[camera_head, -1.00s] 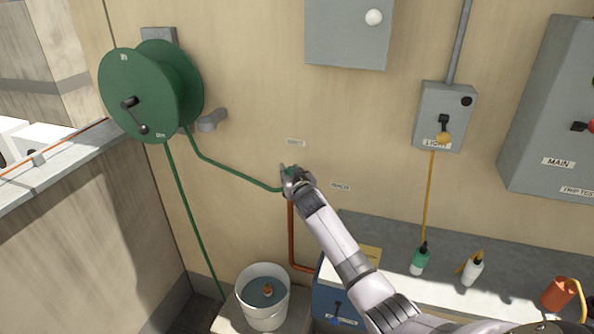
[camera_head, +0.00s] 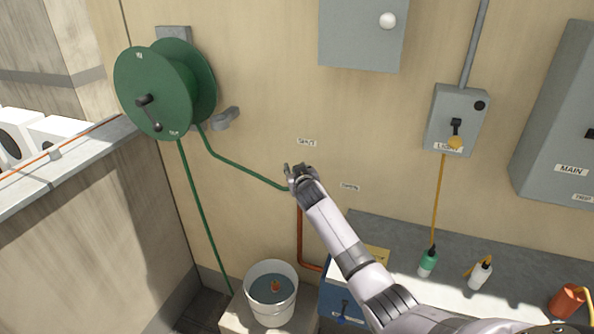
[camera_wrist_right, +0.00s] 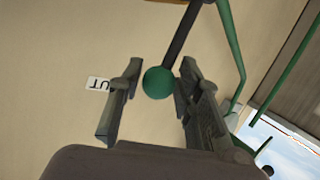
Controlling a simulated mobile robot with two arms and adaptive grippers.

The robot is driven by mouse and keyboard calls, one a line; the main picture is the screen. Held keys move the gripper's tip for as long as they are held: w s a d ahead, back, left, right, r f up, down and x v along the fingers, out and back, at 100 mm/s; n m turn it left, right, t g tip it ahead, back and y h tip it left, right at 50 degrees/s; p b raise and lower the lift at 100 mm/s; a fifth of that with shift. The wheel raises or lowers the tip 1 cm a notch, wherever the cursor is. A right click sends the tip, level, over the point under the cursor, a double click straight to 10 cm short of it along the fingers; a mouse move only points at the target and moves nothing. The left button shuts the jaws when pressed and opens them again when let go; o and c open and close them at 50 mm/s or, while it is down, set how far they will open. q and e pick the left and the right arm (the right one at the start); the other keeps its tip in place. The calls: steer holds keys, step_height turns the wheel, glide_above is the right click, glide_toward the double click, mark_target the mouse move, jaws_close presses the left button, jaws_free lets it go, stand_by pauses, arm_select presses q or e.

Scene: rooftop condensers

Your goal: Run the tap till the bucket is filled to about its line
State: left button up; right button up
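The white bucket (camera_head: 270,312) stands on a low block at the wall's foot. It holds blue-grey water (camera_head: 264,286) with a small orange float (camera_head: 275,286); I cannot make out a fill line. My right gripper (camera_head: 294,172) is up at the tap, where the green hose and copper pipe meet, and largely hides it. In the right wrist view, a green ball knob (camera_wrist_right: 159,82) on a dark lever (camera_wrist_right: 182,35) lies between the fingers of my right gripper, which stand apart with slight gaps beside it. A label ending "UT" (camera_wrist_right: 97,84) is near one finger. My left gripper is out of view.
A green hose reel (camera_head: 160,88) hangs on the wall at left, its hose running down behind the bucket. A bench (camera_head: 400,240) at right holds several bottles. Grey electrical boxes, one a light switch box (camera_head: 458,120), are on the wall above.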

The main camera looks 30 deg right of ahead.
steer(key=shift+o, duration=1.2)
steer(key=shift+s, duration=0.1)
steer(key=v, duration=1.2)
